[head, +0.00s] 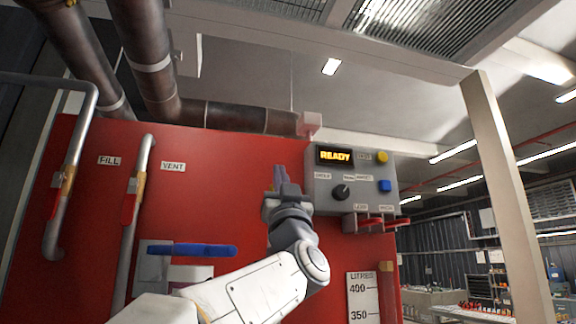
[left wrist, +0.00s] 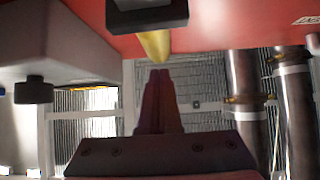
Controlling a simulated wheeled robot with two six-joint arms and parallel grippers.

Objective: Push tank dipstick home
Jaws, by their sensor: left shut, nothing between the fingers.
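My left gripper (head: 279,170) is shut and empty, fingers pointing up in front of the red panel (head: 220,200), just left of the grey control box. In the left wrist view its fingertips (left wrist: 160,72) lie just below a yellow tapered piece (left wrist: 155,46), which looks like the dipstick's handle. A narrow gap shows between them; contact is not clear. The yellow piece sticks out by a dark block (left wrist: 152,14) on the red panel. In the head view the gripper mostly hides this spot. My right gripper is not in view.
A blue handle (head: 190,250) and the FILL and VENT pipes (head: 136,210) are at left. A litre gauge (head: 362,296) is lower right.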

